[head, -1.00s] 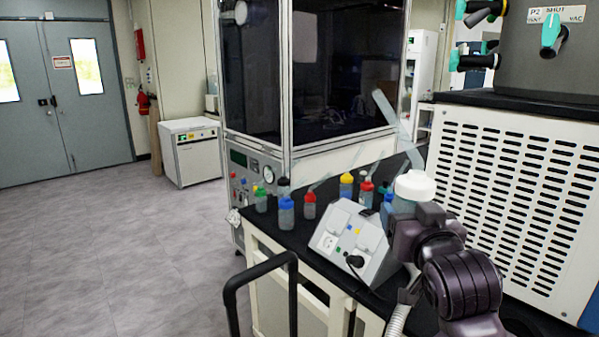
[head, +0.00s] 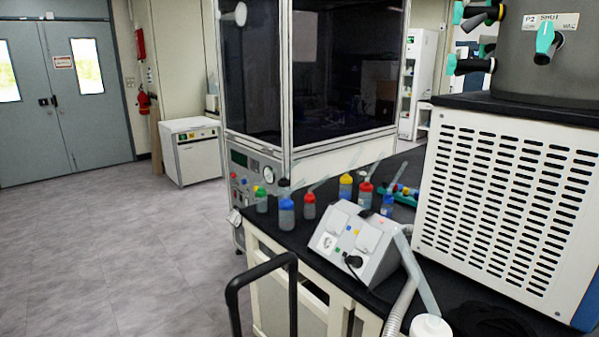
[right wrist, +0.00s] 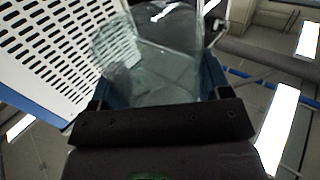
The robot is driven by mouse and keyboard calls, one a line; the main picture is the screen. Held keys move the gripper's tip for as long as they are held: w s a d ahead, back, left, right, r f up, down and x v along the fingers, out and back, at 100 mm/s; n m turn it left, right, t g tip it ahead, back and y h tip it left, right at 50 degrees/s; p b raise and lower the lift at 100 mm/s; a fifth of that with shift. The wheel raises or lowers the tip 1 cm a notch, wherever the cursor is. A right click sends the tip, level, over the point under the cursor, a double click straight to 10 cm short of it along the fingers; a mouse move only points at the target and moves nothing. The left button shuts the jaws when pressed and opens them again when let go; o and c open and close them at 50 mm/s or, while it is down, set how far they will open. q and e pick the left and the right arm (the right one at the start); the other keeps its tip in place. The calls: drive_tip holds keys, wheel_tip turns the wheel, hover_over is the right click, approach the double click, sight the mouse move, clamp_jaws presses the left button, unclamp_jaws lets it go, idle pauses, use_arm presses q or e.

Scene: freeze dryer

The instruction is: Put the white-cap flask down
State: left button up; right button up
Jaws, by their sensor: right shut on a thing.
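The white-cap flask shows at the bottom right edge of the head view, where its white cap (head: 430,326) and a slanted translucent tube above it are visible; the rest is cut off. In the right wrist view its clear glass body (right wrist: 150,55) fills the space between the fingers. My right gripper (right wrist: 160,92) is shut on the flask. Whether the flask touches any surface cannot be told. My left gripper is not in view.
Several coloured-cap bottles (head: 287,213) stand on the black bench top (head: 262,235) behind a grey control box (head: 352,245) with a hose (head: 400,306). A white slotted cabinet (head: 510,190) stands at the right. A black rail (head: 262,270) rises in front.

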drive_tip(key=shift+s+d+f, duration=0.15)
drive_tip(key=shift+s+f, duration=0.15)
drive_tip(key=shift+f, duration=0.05)
